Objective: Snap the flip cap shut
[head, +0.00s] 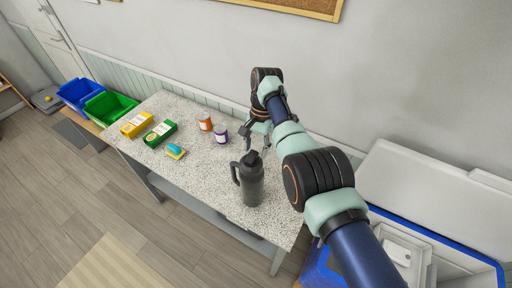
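A dark grey bottle (251,186) with a side handle stands upright near the front right of the speckled table. Its black cap (250,158) is on top; it is too small to tell whether the flip part is up or down. My gripper (257,142) is behind the bottle in this view, close to the cap, fingers pointing down. Its fingers look spread apart with nothing between them. I cannot tell whether it touches the cap.
An orange-labelled can (205,122) and a purple-labelled can (221,135) stand left of my gripper. The table's (215,183) front middle is clear. A blue-rimmed bin (455,245) stands right.

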